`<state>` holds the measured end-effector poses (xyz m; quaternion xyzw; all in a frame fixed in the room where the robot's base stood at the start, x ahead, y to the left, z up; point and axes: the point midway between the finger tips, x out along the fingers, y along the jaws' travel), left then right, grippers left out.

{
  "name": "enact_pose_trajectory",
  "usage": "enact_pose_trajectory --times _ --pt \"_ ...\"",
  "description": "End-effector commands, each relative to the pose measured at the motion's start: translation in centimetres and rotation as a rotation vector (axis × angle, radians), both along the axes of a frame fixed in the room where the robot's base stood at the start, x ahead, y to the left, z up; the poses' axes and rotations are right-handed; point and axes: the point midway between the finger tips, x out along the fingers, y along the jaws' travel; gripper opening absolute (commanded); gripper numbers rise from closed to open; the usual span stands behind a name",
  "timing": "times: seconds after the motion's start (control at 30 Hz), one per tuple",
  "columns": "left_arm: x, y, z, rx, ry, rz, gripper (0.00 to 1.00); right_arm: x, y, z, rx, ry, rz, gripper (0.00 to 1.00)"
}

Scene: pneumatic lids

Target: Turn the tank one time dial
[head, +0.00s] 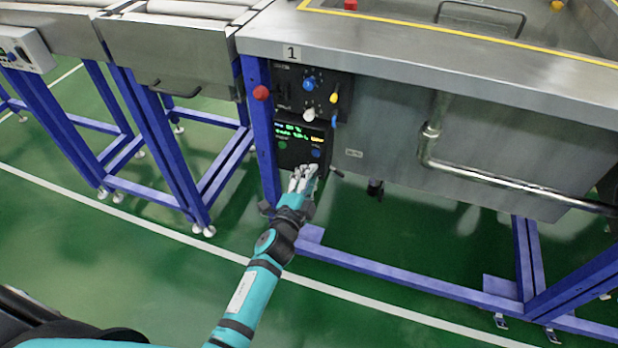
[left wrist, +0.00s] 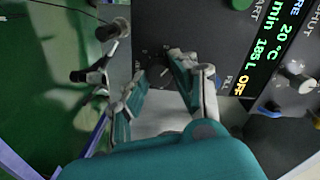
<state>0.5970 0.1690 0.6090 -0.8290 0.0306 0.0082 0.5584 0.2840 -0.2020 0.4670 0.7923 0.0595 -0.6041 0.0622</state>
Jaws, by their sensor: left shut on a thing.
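The tank one control panel (head: 290,103) is dark and sits on the tank's front under the "1" label (head: 291,53). Its lit display (head: 299,132) also shows in the left wrist view (left wrist: 268,50) with temperature, minutes, litres and a yellow "OFF". My left gripper (head: 303,172) is at the panel's lower edge, below the display. In the left wrist view its fingers (left wrist: 163,80) are around a small dark dial (left wrist: 164,71) with marks about it, and are shut on it. The head view hides this dial behind the fingers. My right gripper is not in view.
A green button (head: 283,145) and a blue one (head: 315,153) sit just above the gripper. A red knob (head: 261,92) is on the blue frame. A metal pipe (head: 500,182) runs along the tank to the right. The green floor in front is clear.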

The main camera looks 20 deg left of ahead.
Motion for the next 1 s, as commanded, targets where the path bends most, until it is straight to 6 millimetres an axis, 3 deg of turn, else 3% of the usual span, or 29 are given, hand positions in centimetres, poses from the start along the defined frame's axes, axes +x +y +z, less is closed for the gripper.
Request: enact_pose_trajectory --times 0.37,0.4,0.57,0.87,1.0 --pt "0.0 0.0 -0.1 0.004 0.001 -0.001 0.00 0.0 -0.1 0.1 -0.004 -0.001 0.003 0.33" --pt "0.0 0.0 -0.1 0.004 0.001 -0.001 0.29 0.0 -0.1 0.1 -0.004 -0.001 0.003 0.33" --pt "0.0 0.0 -0.1 0.004 0.001 -0.001 0.50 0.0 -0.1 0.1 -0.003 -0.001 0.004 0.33" --pt "-0.3 0.0 0.0 0.004 0.001 -0.001 0.50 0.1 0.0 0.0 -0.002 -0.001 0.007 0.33" --pt "-1.9 0.1 0.0 0.005 0.002 0.000 0.50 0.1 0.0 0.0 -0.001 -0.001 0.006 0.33"
